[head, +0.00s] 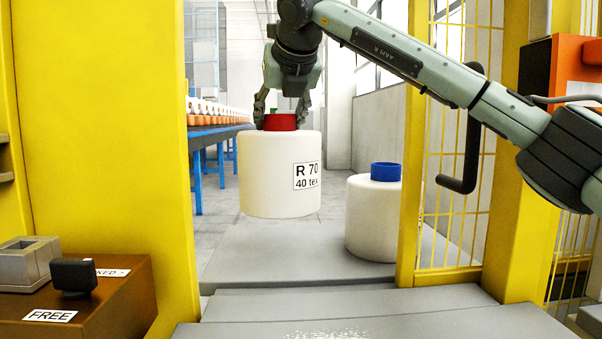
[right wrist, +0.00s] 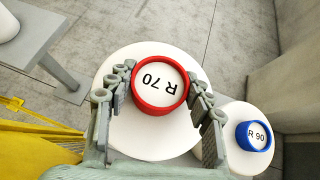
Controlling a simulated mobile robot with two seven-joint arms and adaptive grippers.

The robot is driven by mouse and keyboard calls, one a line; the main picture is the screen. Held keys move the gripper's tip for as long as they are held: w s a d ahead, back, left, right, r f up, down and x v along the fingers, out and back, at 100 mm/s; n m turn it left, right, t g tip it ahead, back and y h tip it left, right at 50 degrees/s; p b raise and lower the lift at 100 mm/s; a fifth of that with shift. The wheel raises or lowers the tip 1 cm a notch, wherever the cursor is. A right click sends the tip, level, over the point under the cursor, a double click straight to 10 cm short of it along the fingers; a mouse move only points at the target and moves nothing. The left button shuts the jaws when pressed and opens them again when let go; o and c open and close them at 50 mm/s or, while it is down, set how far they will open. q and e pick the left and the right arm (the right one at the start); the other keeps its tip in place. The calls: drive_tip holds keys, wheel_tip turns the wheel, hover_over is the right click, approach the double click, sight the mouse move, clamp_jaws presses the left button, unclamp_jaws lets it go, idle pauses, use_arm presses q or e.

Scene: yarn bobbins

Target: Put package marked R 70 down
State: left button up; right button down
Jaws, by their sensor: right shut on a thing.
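The package marked R 70 (head: 265,180) is a white yarn bobbin with a red core and a label reading "R 70 40 tex". In the head view it hangs upright in the opening between the yellow posts. My right gripper (head: 281,112) is above it, shut on the red core. In the right wrist view the right gripper's (right wrist: 163,108) fingers sit on both sides of the red core (right wrist: 160,88), whose top reads R 70. The bobbin's underside contact is hard to tell; it looks raised above the grey platform (head: 290,255). My left gripper is not in view.
A second white bobbin with a blue core (head: 386,172), marked R 90 in the right wrist view (right wrist: 254,135), stands on the platform at right. Yellow posts (head: 105,120) and a mesh gate flank the opening. A brown box (head: 110,305) with FREE label stands front left.

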sight(280, 168)
wheel_tip(280, 168, down, 9)
drive_tip(key=shift+f, duration=0.2)
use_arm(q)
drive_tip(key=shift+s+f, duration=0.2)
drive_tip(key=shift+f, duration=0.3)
use_arm(e)
drive_tip(key=c, duration=1.1)
unclamp_jaws()
drive_tip(key=shift+f, duration=0.3)
drive_tip(key=o, duration=0.5)
drive_tip(key=shift+s+r, duration=0.1)
drive_tip(key=shift+s, duration=0.05)
drive_tip(key=shift+c, duration=0.2)
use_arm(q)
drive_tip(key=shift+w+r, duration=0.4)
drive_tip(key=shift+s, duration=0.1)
